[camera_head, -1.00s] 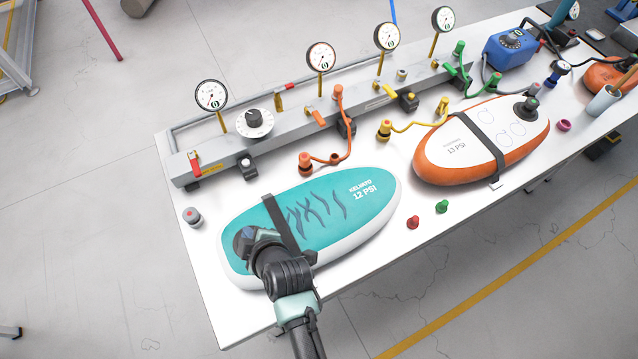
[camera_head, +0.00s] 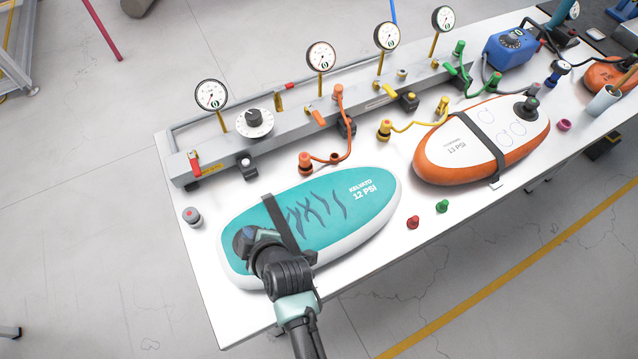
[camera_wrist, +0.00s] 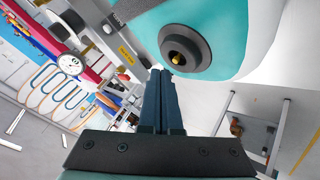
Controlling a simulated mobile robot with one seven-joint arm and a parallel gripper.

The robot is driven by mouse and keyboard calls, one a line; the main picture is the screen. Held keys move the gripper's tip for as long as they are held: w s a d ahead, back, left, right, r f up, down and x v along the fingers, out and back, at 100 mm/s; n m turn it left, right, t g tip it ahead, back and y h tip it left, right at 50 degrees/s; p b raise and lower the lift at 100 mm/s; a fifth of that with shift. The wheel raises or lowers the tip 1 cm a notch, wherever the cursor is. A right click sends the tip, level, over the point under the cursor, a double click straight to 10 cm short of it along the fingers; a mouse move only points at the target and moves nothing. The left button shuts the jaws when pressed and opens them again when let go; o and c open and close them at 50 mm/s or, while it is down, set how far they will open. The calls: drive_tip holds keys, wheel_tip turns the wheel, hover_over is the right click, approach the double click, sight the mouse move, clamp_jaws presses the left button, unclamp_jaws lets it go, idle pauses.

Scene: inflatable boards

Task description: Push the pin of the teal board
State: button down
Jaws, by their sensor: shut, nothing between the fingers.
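The teal board (camera_head: 335,208), marked 12 PSI, lies on the white table with a dark strap (camera_head: 282,222) across it. In the wrist view the teal board (camera_wrist: 232,22) fills the top, with a dark round valve (camera_wrist: 198,40). The brass-coloured pin (camera_wrist: 181,57) shows in the valve's middle. My gripper (camera_wrist: 160,75) is shut and empty, its fingertips just below and left of the valve in that picture. I cannot tell if they touch it. In the head view my arm covers the board's near left end and hides the valve and fingertips.
A grey manifold rail (camera_head: 290,128) with gauges and coloured hoses runs along the table's back. A grey cap with a red top (camera_head: 192,216) stands left of the board. An orange-edged board (camera_head: 462,158) lies to the right, with red (camera_head: 412,222) and green caps (camera_head: 442,206) nearby.

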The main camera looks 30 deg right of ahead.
drive_tip(key=shift+f, duration=0.35)
drive_tip(key=shift+f+b, duration=0.55)
drive_tip(key=shift+b, duration=0.2)
idle(0.4)
drive_tip(key=shift+r, duration=0.1)
drive_tip(key=shift+r+p, duration=0.8)
drive_tip(key=shift+r, duration=0.1)
wheel_tip(320, 180, up, 6)
drive_tip(key=p, duration=0.5)
idle(0.4)
